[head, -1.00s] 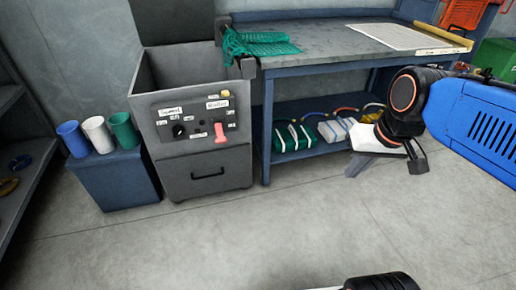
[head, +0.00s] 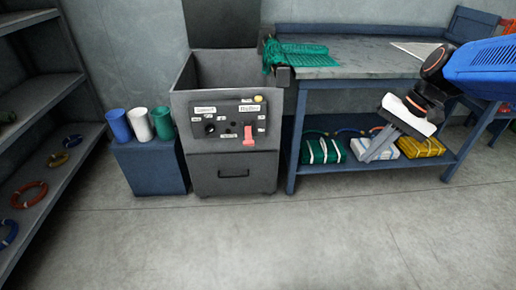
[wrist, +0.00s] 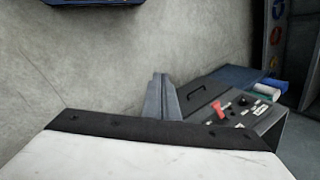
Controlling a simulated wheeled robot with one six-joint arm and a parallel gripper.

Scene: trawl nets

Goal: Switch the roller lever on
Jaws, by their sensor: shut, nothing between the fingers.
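The roller lever (head: 248,136) is a small red-pink handle on the dark control panel (head: 226,113) of the grey cabinet, below a white label that seems to read "Roller". Its wider end appears to hang downward. It also shows in the wrist view (wrist: 221,110), right of my fingers. My gripper (head: 368,157) is shut and empty, its grey fingers pointing down and left in front of the bench shelf, well to the right of the lever. The fingers also show in the wrist view (wrist: 161,80). Nothing touches the lever.
A black knob (head: 210,128) and a yellow button (head: 258,98) share the panel. A blue box (head: 150,172) with three cups stands left of the cabinet. The bench (head: 345,66) with a green net stands right. Shelves (head: 48,105) line the left. The front floor is clear.

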